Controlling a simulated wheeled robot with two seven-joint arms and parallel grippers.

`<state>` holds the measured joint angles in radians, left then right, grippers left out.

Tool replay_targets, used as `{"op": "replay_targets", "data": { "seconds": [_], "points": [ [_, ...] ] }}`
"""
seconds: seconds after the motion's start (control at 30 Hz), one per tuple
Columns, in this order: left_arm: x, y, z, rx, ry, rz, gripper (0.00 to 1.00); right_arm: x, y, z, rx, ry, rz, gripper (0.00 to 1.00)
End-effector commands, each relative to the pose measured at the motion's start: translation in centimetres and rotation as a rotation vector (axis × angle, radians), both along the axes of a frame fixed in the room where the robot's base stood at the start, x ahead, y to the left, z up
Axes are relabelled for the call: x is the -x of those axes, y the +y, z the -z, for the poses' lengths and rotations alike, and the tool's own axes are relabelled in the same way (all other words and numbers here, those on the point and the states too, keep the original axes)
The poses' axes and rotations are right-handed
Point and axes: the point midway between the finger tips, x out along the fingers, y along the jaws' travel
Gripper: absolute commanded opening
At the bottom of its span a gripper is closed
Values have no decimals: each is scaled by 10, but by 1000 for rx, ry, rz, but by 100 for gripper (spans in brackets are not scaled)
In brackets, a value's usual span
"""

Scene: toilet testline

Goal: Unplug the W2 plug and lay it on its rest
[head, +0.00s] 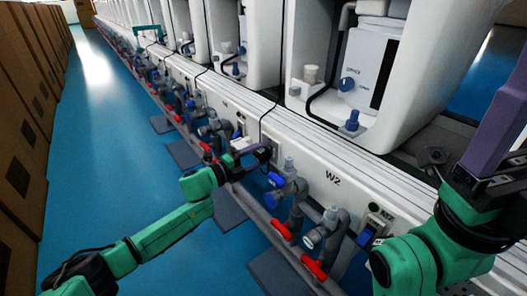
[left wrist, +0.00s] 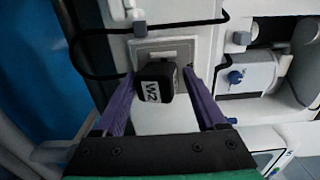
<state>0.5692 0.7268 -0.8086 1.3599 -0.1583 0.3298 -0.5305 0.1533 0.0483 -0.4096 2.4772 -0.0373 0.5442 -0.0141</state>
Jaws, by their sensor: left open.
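The W2 plug (left wrist: 155,84) is a black block with a white W2 label. In the left wrist view it sits against a grey socket plate (left wrist: 183,50). My left gripper (left wrist: 159,74) has its two purple fingers apart, one on each side of the plug; I cannot tell whether they touch it. In the head view my left gripper (head: 257,153) is at the white panel, left of the W2 lettering, and largely hides the plug. My right gripper (head: 503,112) shows only in part at the right edge, as a purple piece. The plug's rest cannot be made out clearly.
Pipes with blue knobs and red-handled valves (head: 283,229) stand out below the panel. A black cable (left wrist: 74,58) loops beside the socket. White toilet units (head: 345,75) stand on the line above. The blue floor (head: 100,170) is clear at left, beside brown boxes (head: 22,130).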

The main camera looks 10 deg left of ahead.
Motion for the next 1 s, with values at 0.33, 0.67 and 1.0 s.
{"op": "replay_targets", "data": {
  "seconds": [0.33, 0.67, 1.0],
  "points": [
    [1, -2, 1, 1, 1, 3, 0, 2, 0, -2, 0, -10, 0, 84],
    [6, 3, -1, 3, 0, 2, 0, 0, 0, -3, 0, -2, 0, 84],
    [16, 13, 0, 2, 1, -1, 0, 1, 0, -8, -1, -3, 0, 84]
  ]
}}
